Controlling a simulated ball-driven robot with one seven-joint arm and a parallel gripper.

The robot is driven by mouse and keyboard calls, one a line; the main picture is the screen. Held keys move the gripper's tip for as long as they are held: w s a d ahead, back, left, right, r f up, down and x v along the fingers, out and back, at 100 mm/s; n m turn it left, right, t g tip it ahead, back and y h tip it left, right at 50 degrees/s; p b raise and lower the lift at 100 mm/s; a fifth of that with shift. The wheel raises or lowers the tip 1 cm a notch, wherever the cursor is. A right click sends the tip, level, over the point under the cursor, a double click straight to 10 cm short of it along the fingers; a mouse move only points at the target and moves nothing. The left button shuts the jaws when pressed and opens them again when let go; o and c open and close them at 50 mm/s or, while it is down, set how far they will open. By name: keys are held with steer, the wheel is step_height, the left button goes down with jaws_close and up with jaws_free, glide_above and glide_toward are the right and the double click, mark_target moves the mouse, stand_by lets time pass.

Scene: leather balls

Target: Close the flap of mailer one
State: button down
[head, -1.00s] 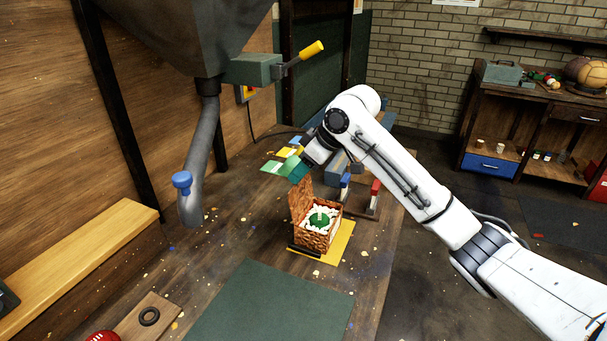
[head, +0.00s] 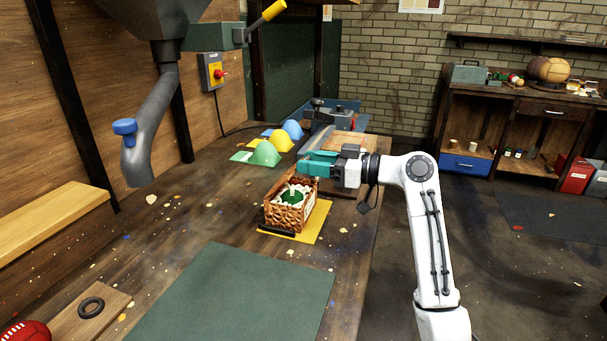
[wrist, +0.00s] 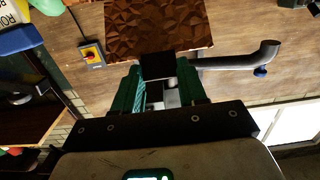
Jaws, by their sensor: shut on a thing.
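Mailer one (head: 284,217) is a brown patterned box on a yellow mat (head: 314,224). Its top shows white filling (head: 299,191) and a green ball (head: 292,197). My gripper (head: 306,164), with teal fingers, is over the mailer's far upper edge, pointing left. In the wrist view, a brown faceted panel, which looks like the flap (wrist: 160,25), lies just beyond my fingers (wrist: 160,80). They are shut on its black edge piece (wrist: 157,65). In the head view the flap is hard to make out around my gripper.
Green, yellow and blue humps (head: 264,153) stand behind the mailer, with a blue machine (head: 335,112) farther back. A grey pipe (head: 150,130) hangs at the left. A dark green mat (head: 235,297) lies in front. The table around the mailer is mostly clear.

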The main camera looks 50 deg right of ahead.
steer(key=shift+s+d+f+t+b, duration=0.15)
steer(key=shift+s+f+t+b, duration=0.2)
steer(key=shift+f+b, duration=0.55)
steer(key=shift+s+d+f+t+b, duration=0.15)
steer(key=shift+s+f+b, duration=0.4)
steer(key=shift+b, duration=0.6)
steer(key=shift+w+f, duration=0.1)
steer(key=c, duration=0.6)
jaws_free()
steer(key=v, duration=1)
steer(key=shift+s+d, duration=0.2)
steer(key=shift+s, duration=0.1)
